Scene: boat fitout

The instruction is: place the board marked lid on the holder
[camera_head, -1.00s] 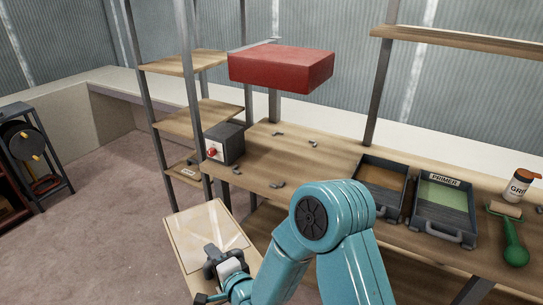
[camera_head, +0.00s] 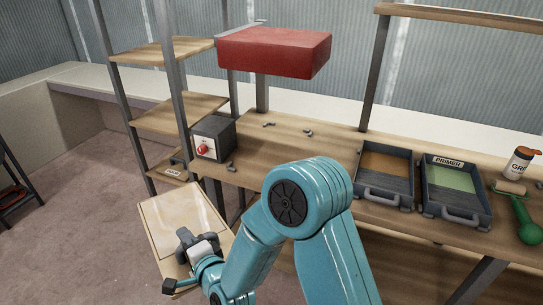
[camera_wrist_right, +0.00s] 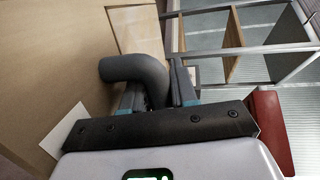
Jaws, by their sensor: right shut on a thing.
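A flat, pale wooden board (camera_head: 165,212) with a glossy face is held low in front of the workbench, tilted, in the head view. It fills the left of the right wrist view (camera_wrist_right: 50,60). No lid marking is readable on it. My right gripper (camera_head: 200,247) is shut on the board's grey bent handle (camera_wrist_right: 135,72). Small grey corner pieces (camera_head: 308,132) stand on the workbench under a red block; they may be the holder, but I cannot tell for sure. My arm hides part of that area. My left gripper is not in view.
The red block (camera_head: 275,52) overhangs the workbench (camera_head: 330,150). A grey switch box (camera_head: 214,138) with a red knob stands at its left end, beside an open shelf rack (camera_head: 165,115). Two trays (camera_head: 385,172) (camera_head: 455,188), a green roller (camera_head: 527,220) and a bottle (camera_head: 519,163) are right.

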